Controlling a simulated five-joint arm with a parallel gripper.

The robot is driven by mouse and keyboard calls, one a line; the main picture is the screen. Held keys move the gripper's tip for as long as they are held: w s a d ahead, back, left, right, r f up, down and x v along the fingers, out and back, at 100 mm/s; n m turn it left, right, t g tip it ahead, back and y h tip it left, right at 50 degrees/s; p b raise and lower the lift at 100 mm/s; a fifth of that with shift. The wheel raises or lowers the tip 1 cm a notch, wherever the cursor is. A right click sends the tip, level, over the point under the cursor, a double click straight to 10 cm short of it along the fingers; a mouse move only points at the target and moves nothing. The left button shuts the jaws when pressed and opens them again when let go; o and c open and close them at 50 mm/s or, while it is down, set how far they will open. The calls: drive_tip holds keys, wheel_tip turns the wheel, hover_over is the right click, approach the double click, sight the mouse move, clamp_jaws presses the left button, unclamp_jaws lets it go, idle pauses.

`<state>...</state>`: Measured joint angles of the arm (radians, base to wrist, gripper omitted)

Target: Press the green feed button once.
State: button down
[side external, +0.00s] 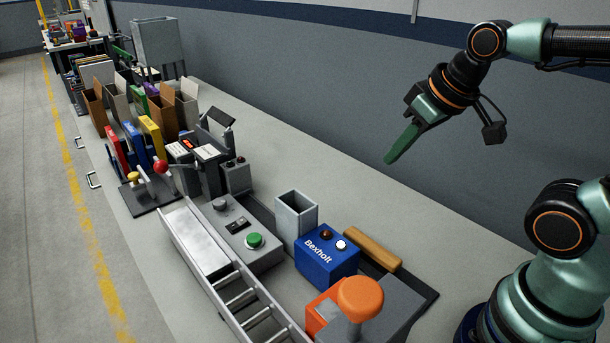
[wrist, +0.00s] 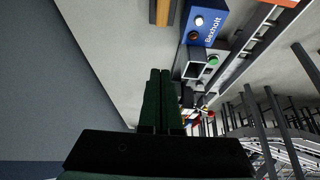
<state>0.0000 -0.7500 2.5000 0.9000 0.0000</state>
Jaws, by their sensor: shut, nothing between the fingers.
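The green feed button (side external: 255,240) is a round domed cap on top of a grey control box (side external: 236,228) beside the conveyor. It also shows small in the wrist view (wrist: 213,60). My gripper (side external: 390,160) has green fingers and is shut and empty. It hangs in the air well above the table, to the upper right of the button and apart from it. In the wrist view the two fingers (wrist: 160,72) lie side by side, pointing over bare table.
A blue Bexholt box (side external: 327,257) with a white and a brown button stands right of the control box, near a grey open bin (side external: 296,217). An orange mushroom-shaped knob (side external: 360,295) rises in front. A roller conveyor (side external: 225,265) runs alongside.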

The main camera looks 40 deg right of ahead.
drive_tip(key=m+g, duration=0.6)
drive_tip(key=m, duration=1.2)
hover_over(254, 238)
drive_tip(key=shift+f, duration=2.1)
drive_tip(key=shift+f, duration=0.1)
wheel_tip(254, 238, down, 14)
drive_tip(key=shift+r, duration=0.1)
